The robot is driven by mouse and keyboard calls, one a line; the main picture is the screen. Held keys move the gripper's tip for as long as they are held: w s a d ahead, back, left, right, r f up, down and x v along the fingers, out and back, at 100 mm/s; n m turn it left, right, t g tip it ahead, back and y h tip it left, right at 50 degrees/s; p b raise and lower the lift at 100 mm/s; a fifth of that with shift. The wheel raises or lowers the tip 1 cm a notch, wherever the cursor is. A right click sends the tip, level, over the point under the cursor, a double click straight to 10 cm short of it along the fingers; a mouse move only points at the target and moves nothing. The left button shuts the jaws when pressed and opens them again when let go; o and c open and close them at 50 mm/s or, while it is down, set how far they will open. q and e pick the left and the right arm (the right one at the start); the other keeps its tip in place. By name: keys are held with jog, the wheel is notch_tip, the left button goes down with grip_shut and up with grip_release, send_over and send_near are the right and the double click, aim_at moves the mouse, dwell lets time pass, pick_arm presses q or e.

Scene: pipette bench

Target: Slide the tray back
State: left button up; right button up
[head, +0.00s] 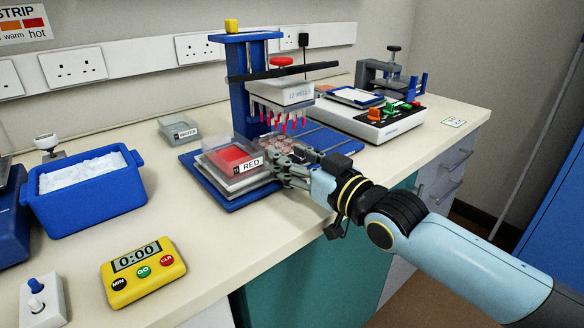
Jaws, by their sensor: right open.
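The tray (224,188) is a grey sliding plate on the blue base of the pipette stand, at its front left. A clear box with red liquid (228,158), labelled RED, sits on it. The multichannel pipette head (283,94), with several red tips, hangs from the blue stand (239,98) behind and right of the box. My right gripper (279,166) is open at the right side of the tray and red box. Its fingers overlap the tray edge, and I cannot tell whether they touch it. My left gripper is out of view.
A blue ice tub (88,210), a yellow timer (142,290) and a small switch box (42,304) stand at left. A grey WATER container (178,130) is behind the tray. A white control box (372,122) stands right of the stand.

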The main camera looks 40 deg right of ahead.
grip_shut()
dwell(0.3)
jog(key=d+p, duration=0.1)
jog(key=d, duration=0.1)
jog(key=d+p, duration=0.2)
jog(key=d, duration=0.1)
jog(key=shift+w+d+r, duration=0.2)
jog(key=shift+w+d, duration=0.05)
jog(key=shift+d, duration=0.1)
jog(key=d, duration=0.6)
jog(key=shift+w+f, duration=0.2)
jog(key=shift+f, duration=0.1)
jog(key=shift+d+r, duration=0.1)
jog(key=shift+d, duration=0.45)
jog(key=shift+w, duration=0.1)
